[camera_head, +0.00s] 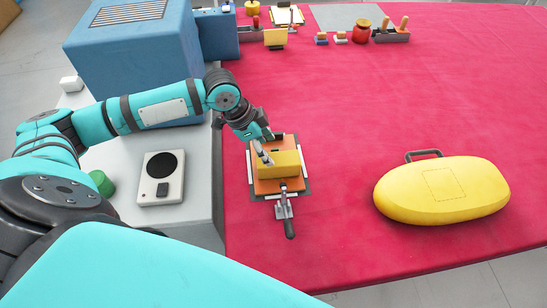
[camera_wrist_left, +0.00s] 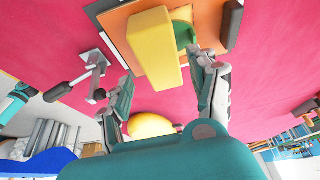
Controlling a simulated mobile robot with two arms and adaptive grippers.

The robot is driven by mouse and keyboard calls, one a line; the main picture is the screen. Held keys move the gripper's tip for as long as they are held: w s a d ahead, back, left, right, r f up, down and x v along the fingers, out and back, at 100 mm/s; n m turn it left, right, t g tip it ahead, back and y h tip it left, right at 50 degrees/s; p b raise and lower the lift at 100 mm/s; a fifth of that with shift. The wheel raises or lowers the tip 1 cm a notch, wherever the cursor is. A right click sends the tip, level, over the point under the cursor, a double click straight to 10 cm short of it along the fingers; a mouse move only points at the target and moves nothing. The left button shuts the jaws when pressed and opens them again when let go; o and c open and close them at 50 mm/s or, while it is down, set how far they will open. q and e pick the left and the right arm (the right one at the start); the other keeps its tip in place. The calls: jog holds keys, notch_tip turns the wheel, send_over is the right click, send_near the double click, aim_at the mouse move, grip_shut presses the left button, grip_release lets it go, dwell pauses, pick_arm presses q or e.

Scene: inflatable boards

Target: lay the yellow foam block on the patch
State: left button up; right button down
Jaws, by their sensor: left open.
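The yellow foam block (camera_head: 285,164) appears to rest on a flat orange piece (camera_head: 266,186), which may be the patch, on a framed plate. In the left wrist view, the yellow block (camera_wrist_left: 153,48) lies ahead, between the spread fingers. My left gripper (camera_head: 266,150) is open at the block's upper left side in the head view; its fingers also show in the left wrist view (camera_wrist_left: 160,82). Whether a finger touches the block is unclear. A clamp with a dark handle (camera_head: 289,222) stands at the plate's near edge. My right gripper is not in view.
A yellow inflatable board (camera_head: 410,200) with a dashed rectangle lies to the right. Small tools and a red jar (camera_head: 361,32) stand at the back. A blue machine (camera_head: 130,50) and a device with a black disc (camera_head: 161,178) are left. The red table's middle is clear.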

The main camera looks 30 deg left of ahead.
pick_arm(q)
jog(key=shift+v, duration=2)
